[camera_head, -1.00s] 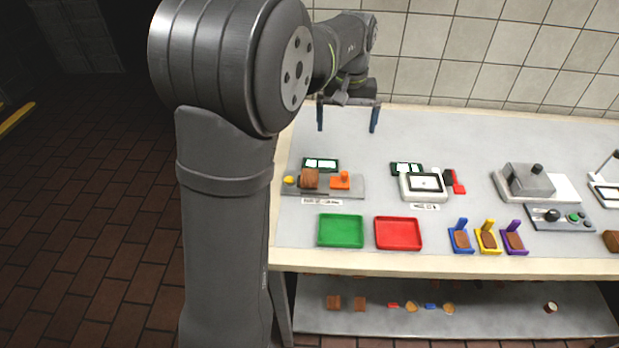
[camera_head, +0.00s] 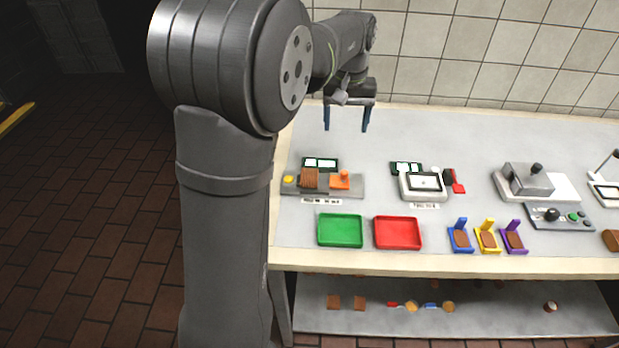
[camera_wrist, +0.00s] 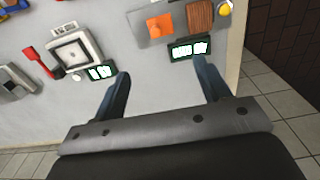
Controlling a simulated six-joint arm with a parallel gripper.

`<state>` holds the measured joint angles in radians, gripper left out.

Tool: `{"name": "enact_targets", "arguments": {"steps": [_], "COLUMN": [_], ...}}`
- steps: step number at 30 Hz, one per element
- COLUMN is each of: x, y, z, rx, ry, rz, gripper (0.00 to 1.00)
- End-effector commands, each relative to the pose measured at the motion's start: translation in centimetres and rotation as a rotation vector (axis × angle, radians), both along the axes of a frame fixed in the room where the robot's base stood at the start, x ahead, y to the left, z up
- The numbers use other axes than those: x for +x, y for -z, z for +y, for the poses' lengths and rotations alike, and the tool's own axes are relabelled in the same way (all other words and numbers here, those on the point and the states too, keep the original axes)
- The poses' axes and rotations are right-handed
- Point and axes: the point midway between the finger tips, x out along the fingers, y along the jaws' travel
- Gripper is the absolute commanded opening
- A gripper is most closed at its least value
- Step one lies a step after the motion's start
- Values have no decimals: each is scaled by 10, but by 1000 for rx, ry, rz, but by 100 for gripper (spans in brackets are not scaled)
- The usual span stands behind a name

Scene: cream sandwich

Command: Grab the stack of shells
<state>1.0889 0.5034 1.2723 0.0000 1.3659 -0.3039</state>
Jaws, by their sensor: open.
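The stack of shells (camera_head: 310,178) is a brown, layered block on a grey station plate at the left of the table, between a yellow knob and an orange block. It also shows at the top of the wrist view (camera_wrist: 200,17). My gripper (camera_head: 346,130) is open and empty, its two blue-grey fingers pointing down, above the table behind the station. In the wrist view my gripper (camera_wrist: 164,80) has its fingers spread apart, with the stack beyond the fingertips and clear of them.
A green tray (camera_head: 340,244) and a red tray (camera_head: 421,247) lie at the front. A scale (camera_head: 423,196) stands to the right of the station. Blue, yellow and purple holders with brown pieces stand front right. The table's back middle is clear.

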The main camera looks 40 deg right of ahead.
Motion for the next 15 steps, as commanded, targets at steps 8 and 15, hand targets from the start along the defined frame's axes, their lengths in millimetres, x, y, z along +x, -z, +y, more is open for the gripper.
{"name": "enact_targets", "arguments": {"steps": [8, 15], "x": [8, 17], "y": [-1, 4], "z": [29, 86], "rx": [-73, -215], "ry": [-9, -8], "rz": [-69, -211], "gripper": [69, 69]}}
